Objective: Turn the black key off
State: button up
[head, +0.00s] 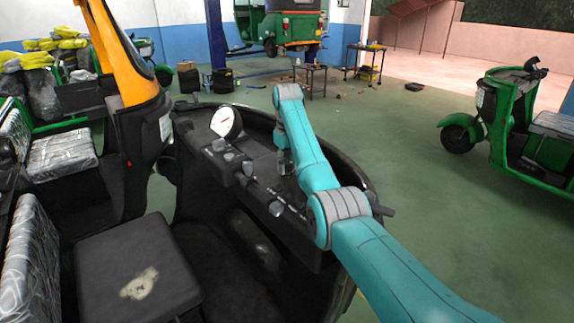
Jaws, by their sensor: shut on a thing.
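My teal arm reaches in from the bottom right over the rickshaw's black dashboard (262,172). My gripper (284,168) is small and dark in this view, pointing down at the dashboard's right part, partly merged with the dark panel. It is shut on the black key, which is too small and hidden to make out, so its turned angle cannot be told. Several grey knobs stand on the panel to the left and below. A round white gauge (227,122) with a red needle stands at the dashboard's upper left.
The rickshaw's orange and black pillar (126,70) and its black seat (139,270) are on the left. A dark handle (382,210) sticks out right of my arm. A green rickshaw (535,125) stands at the right. Green floor between is mostly clear.

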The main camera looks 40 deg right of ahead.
jog(key=o, duration=1.1)
jog(key=shift+o, duration=0.2)
